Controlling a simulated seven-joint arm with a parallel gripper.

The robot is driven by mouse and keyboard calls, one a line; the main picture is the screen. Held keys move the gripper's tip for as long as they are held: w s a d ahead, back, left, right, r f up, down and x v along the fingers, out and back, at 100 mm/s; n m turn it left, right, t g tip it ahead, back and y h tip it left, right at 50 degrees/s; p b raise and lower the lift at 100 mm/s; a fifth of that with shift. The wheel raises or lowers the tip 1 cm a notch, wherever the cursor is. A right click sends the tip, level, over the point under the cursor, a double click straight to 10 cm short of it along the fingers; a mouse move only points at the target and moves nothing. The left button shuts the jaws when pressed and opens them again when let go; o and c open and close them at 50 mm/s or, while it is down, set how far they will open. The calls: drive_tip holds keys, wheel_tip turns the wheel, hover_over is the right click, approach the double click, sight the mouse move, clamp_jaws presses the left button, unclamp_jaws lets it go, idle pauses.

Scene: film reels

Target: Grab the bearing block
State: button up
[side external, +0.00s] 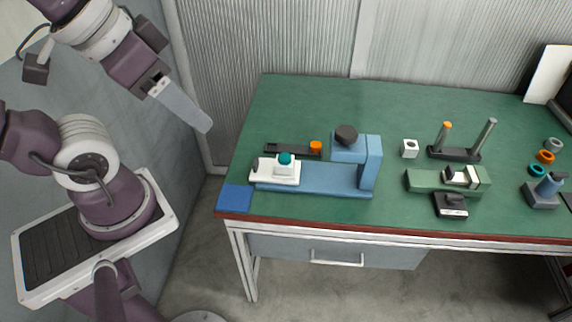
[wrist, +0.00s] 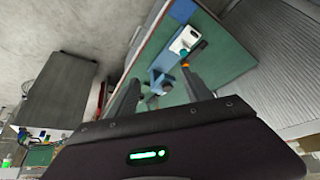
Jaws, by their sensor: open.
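A small white block with a dark round hole (side external: 409,149) looks like the bearing block. It stands on the green table (side external: 310,98), right of the blue fixture and left of the two-post stand. My gripper (side external: 206,126) is in the air left of the table, well away from that block. In the wrist view my gripper (wrist: 162,90) has its two fingers apart with nothing held between them. I cannot make out the white block in the wrist view.
A blue fixture (side external: 315,180) with a white carriage (side external: 275,170) stands at the table's left. A two-post stand (side external: 455,154), a green fixture (side external: 420,181) and a dark block (side external: 451,205) surround the white block's right side. Coloured rings (side external: 545,156) lie far right. The table's back is clear.

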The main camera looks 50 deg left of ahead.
drive_tip(key=shift+o, duration=1.4)
